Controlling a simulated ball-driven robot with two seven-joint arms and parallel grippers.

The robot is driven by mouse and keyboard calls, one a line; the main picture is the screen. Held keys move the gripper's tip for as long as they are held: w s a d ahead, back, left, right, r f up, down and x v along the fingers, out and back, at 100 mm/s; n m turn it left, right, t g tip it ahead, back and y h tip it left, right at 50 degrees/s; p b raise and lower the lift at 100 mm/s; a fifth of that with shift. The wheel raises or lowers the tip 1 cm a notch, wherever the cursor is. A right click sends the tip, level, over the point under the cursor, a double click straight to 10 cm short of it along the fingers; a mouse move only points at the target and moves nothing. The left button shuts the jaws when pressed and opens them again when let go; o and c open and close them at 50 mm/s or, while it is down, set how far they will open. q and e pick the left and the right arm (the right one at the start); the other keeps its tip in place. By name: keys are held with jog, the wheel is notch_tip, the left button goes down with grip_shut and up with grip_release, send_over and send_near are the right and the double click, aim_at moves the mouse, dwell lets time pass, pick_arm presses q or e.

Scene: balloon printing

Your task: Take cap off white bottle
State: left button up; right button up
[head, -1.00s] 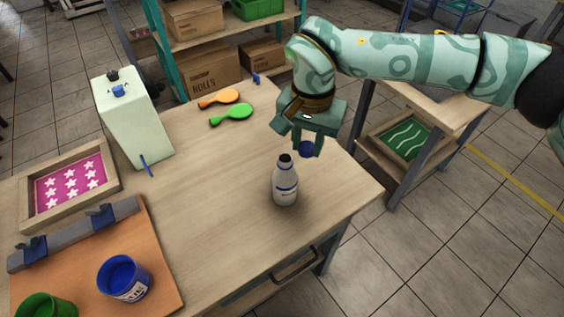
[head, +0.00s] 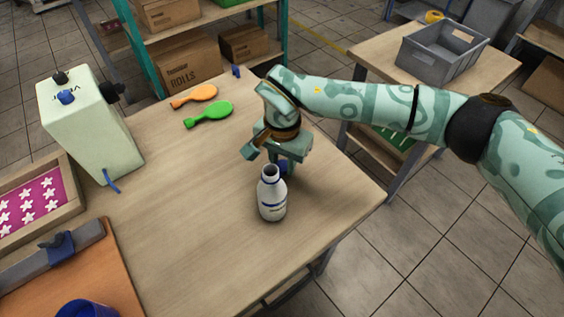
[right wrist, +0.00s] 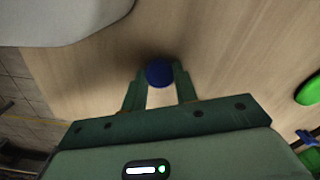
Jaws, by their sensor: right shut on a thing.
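The white bottle (head: 272,198) with a blue band stands upright on the wooden table, its dark neck open and uncapped. My right gripper (head: 285,164) is just behind the bottle, low over the table, fingers pointing down. It is shut on the round blue cap (head: 284,167), partly hidden by the bottle. In the right wrist view the cap (right wrist: 159,73) sits between the two fingertips, and the bottle (right wrist: 60,18) is apart from it at the upper left. I cannot tell whether the cap touches the tabletop. My left gripper is not in view.
A pale machine (head: 90,125), a framed pink star screen (head: 60,209) and a blue pot (head: 87,309) are at the left. A grey crate (head: 440,52) stands on another table. The table's middle is clear.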

jog(key=shift+w+f, duration=0.1)
jog(key=shift+f, duration=0.2)
